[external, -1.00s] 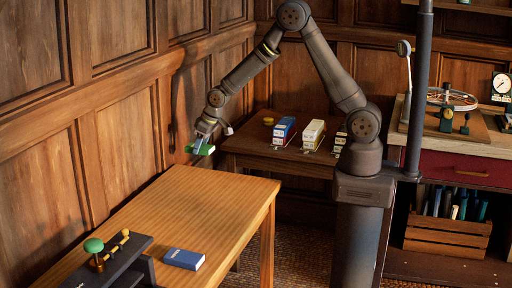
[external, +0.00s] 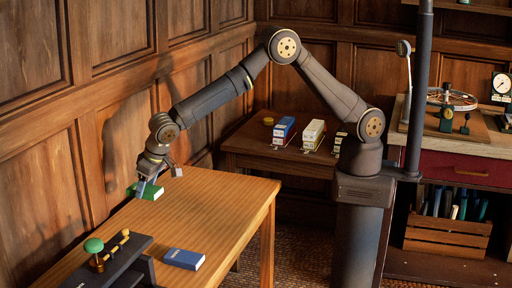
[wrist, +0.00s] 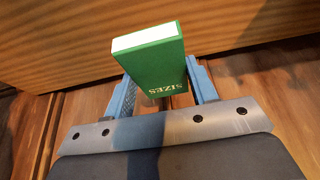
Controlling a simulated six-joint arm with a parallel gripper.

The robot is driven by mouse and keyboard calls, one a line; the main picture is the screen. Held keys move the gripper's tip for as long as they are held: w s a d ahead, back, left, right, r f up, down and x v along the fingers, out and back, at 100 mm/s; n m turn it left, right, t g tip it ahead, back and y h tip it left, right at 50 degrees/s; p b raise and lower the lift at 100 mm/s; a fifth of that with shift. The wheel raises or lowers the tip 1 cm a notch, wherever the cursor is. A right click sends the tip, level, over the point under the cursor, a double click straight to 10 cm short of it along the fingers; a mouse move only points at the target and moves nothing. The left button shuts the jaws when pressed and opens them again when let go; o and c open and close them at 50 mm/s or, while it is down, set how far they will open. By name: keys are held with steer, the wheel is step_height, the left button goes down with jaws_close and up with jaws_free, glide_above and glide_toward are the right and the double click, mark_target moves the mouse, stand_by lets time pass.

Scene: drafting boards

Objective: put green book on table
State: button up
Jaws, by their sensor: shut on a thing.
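The green book (external: 146,190) is in my gripper (external: 152,180), over the far left part of the light wooden table (external: 205,215) in the external view. In the wrist view, the green book (wrist: 150,58) stands between the two blue-grey fingers of my gripper (wrist: 162,88), with white page edges and the word "SIZES" on its cover. My gripper is shut on it. The table's striped wood (wrist: 240,25) shows beyond the book. I cannot tell whether the book touches the tabletop.
A blue book (external: 184,259) lies on the table's near part. A dark stand with a green knob (external: 94,245) is at the near left. The panelled wall (external: 60,150) runs close along the left. Books in racks (external: 313,133) stand on a darker table behind.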

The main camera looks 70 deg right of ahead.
steer(key=s+a+f, duration=0.1)
steer(key=a+f, duration=0.1)
steer(key=a, duration=0.2)
steer(key=s+a+f, duration=0.1)
steer(key=a+f, duration=0.1)
steer(key=a, duration=0.2)
steer(key=s+a+f, duration=0.2)
steer(key=a, duration=0.3)
steer(key=shift+s+a+f, duration=0.1)
steer(key=shift+f, duration=2.25)
steer(key=shift+f, duration=0.1)
steer(key=o, duration=0.6)
steer(key=shift+f, duration=0.1)
steer(key=o, duration=0.4)
steer(key=v, duration=1.2)
